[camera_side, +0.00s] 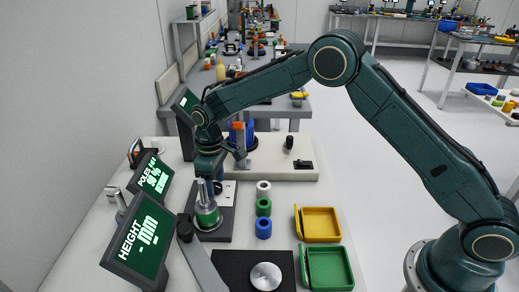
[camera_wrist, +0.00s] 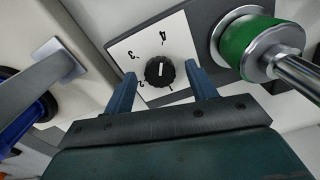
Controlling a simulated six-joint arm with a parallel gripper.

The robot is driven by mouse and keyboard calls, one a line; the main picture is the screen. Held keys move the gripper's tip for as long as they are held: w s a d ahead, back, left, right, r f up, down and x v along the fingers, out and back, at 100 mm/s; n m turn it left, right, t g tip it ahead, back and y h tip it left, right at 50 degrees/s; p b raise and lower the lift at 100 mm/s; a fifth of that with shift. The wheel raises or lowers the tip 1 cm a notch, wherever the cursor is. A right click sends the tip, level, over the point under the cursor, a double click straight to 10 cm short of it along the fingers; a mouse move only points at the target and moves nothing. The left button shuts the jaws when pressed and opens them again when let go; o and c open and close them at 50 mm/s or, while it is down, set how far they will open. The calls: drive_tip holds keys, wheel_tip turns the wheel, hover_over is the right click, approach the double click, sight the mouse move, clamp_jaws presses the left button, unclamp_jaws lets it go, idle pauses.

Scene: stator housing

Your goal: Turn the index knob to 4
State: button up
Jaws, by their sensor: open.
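The index knob (camera_wrist: 160,72) is black and round with a short white mark. It sits on a white dial plate (camera_wrist: 123,45) printed with numbers; the 4 is above the knob and the 3 to its upper left in the wrist view. The white mark looks upright in the picture, toward the 4 side, but its exact setting is hard to tell. My gripper (camera_wrist: 162,80) is open, with one finger on each side of the knob and a visible gap to it. In the side view my gripper (camera_side: 209,170) points down over the fixture, partly hiding the dial.
A green ring on a metal spindle (camera_wrist: 250,45) stands close right of the dial. White, green and blue rings (camera_side: 263,207) stand in a row. Yellow (camera_side: 320,238) and green (camera_side: 330,286) trays lie right. Tilted displays (camera_side: 140,240) stand left.

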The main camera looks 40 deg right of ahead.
drive_tip(key=shift+n, duration=0.7)
drive_tip(key=shift+r+n, duration=0.2)
drive_tip(key=shift+n, duration=0.1)
wheel_tip(320, 180, up, 30)
drive_tip(key=s+d, duration=0.1)
drive_tip(key=shift+s+d+m, duration=0.35)
drive_tip(key=shift+m, duration=0.05)
idle(0.3)
idle(0.6)
